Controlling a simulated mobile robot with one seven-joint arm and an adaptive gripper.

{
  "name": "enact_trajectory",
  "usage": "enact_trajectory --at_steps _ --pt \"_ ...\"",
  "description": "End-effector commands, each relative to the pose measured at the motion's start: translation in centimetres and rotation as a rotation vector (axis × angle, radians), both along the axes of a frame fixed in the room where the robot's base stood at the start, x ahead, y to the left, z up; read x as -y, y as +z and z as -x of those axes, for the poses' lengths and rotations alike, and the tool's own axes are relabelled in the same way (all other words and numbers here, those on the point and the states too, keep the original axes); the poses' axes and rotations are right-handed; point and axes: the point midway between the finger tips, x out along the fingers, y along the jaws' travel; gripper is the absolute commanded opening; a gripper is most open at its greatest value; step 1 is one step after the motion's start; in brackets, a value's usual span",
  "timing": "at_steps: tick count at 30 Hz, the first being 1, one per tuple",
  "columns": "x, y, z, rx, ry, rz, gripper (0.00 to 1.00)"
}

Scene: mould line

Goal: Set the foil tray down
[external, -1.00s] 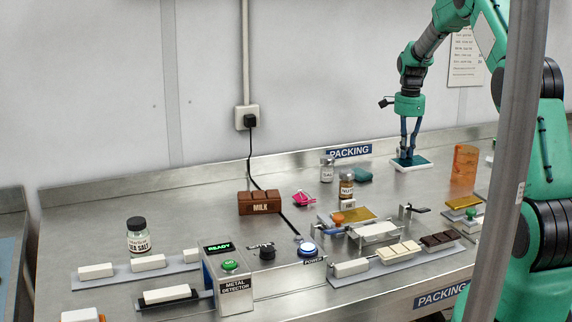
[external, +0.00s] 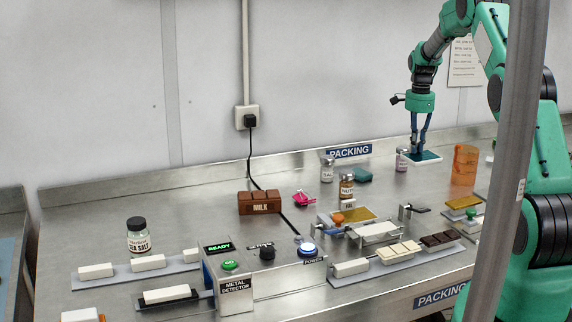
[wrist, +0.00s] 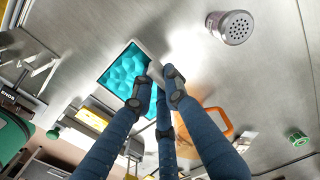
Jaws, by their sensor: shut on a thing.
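The foil tray (external: 432,155) shows in the external view as a flat teal shape with a pale edge, at the back right of the steel bench. In the wrist view the foil tray (wrist: 122,70) has a silver rim and a bright turquoise, rippled inside. My gripper (external: 418,152) points down with its blue fingers at the tray. In the wrist view my gripper (wrist: 160,78) is shut on the rim at one side of the tray; the fingers hide part of it. I cannot tell whether the tray touches the bench.
A small jar (external: 402,159) stands just left of the tray; its perforated lid (wrist: 235,25) shows in the wrist view. An amber cylinder (external: 465,165) stands to the right. Bare steel (external: 395,187) lies in front.

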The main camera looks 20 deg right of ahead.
Motion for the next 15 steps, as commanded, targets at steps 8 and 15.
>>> enact_trajectory --at_steps 8,15 --pt "0.0 -3.0 0.1 -0.003 0.0 -0.001 0.0" --pt "0.0 -5.8 0.0 0.0 0.0 0.0 0.0"
